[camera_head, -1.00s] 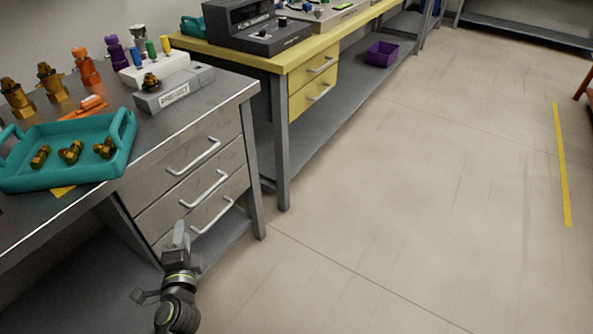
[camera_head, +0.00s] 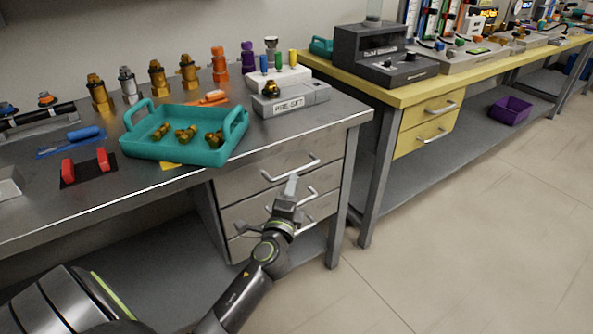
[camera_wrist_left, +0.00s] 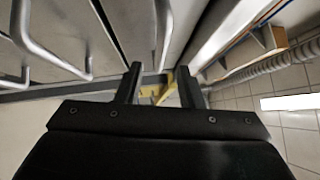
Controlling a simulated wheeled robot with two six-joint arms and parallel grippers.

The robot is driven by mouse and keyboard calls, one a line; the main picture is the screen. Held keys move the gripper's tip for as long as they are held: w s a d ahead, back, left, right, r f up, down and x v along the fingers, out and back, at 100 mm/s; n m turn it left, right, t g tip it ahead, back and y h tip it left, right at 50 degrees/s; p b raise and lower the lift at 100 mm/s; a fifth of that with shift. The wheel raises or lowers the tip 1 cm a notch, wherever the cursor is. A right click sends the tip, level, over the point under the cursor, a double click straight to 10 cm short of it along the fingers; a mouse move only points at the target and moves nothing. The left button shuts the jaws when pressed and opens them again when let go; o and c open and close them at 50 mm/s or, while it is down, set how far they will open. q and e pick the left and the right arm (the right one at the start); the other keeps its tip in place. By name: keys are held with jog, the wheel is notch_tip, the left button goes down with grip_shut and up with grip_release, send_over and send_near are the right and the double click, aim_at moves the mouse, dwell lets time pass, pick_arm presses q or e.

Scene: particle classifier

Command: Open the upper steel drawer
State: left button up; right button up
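The upper steel drawer (camera_head: 235,184) sits under the steel bench top, its front flush with the drawers below, so it looks shut. Its bar handle (camera_head: 291,168) runs across the front. My left gripper (camera_head: 290,187) is just in front of the drawers, its tip close below the upper handle. Whether it touches is not clear. In the left wrist view its two fingers (camera_wrist_left: 160,84) stand apart with nothing between them. Curved metal handles (camera_wrist_left: 160,35) show at the left and above the fingers there. My right gripper is not in view.
Two lower steel drawers (camera_head: 243,214) have similar handles, partly behind my left gripper. A teal tray (camera_head: 190,152) with brass fittings stands on the steel bench (camera_head: 130,205). A yellow-topped bench (camera_head: 425,91) stands to the right. The floor (camera_head: 450,250) at right is clear.

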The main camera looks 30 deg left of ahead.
aim_at(296, 169)
pick_arm(q)
jog(key=x, duration=0.6)
jog(key=shift+w+a, duration=0.1)
jog(key=shift+w, duration=0.15)
grip_shut()
